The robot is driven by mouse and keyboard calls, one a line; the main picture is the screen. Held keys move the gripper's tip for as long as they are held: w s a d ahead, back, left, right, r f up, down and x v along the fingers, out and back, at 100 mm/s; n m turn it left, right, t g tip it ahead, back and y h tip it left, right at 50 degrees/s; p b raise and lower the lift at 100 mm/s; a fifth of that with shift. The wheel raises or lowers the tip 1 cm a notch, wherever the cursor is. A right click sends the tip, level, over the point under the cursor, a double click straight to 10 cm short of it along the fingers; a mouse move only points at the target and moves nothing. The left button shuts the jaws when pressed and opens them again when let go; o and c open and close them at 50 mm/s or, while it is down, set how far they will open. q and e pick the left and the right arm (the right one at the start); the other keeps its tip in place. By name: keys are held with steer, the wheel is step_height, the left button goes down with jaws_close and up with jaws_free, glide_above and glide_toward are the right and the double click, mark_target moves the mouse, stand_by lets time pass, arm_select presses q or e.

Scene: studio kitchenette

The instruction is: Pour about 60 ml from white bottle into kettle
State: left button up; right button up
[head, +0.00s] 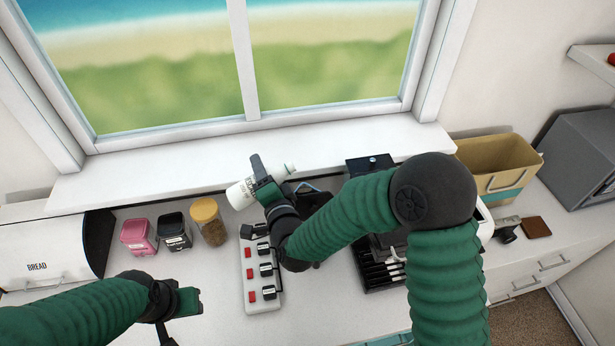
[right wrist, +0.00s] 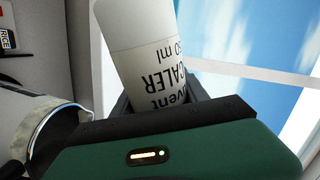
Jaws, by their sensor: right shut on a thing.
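The white bottle (head: 240,193) is tilted nearly onto its side above the counter, its narrow end to the upper right in the head view. My right gripper (head: 266,184) is shut around it. In the right wrist view the bottle (right wrist: 140,45) stands between the fingers, with its printed label upside down. A pale vessel with a shiny metal rim (right wrist: 72,107), likely the kettle, is at the left there, beside the bottle. In the head view my right arm mostly hides that area. My left gripper (head: 188,301) is low over the counter, apart from the bottle; its jaw opening is unclear.
A power strip (head: 262,297) with red switches lies below the right gripper. Pink (head: 139,236), black (head: 174,232) and yellow-lidded (head: 208,221) jars and a bread box (head: 45,250) stand left. A tan bin (head: 497,165) stands right. The windowsill (head: 150,178) runs behind.

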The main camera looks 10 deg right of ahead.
steer(key=shift+w+d+r+m, duration=0.2)
steer(key=shift+d+r+m, duration=0.1)
steer(key=shift+d+m, duration=0.2)
steer(key=shift+d+r+m, duration=0.1)
steer(key=shift+d+m, duration=0.4)
steer(key=shift+m, duration=0.2)
steer(key=shift+a+y+b, duration=0.2)
steer(key=shift+y+b, duration=0.1)
steer(key=shift+d+m, duration=0.15)
steer(key=shift+m, duration=0.45)
steer(key=shift+s+a, duration=0.1)
steer(key=shift+a, duration=0.15)
steer(key=shift+d+f+m+b, duration=0.1)
steer(key=shift+f+m+b, duration=0.15)
steer(key=shift+m+b, duration=0.3)
stand_by(0.9)
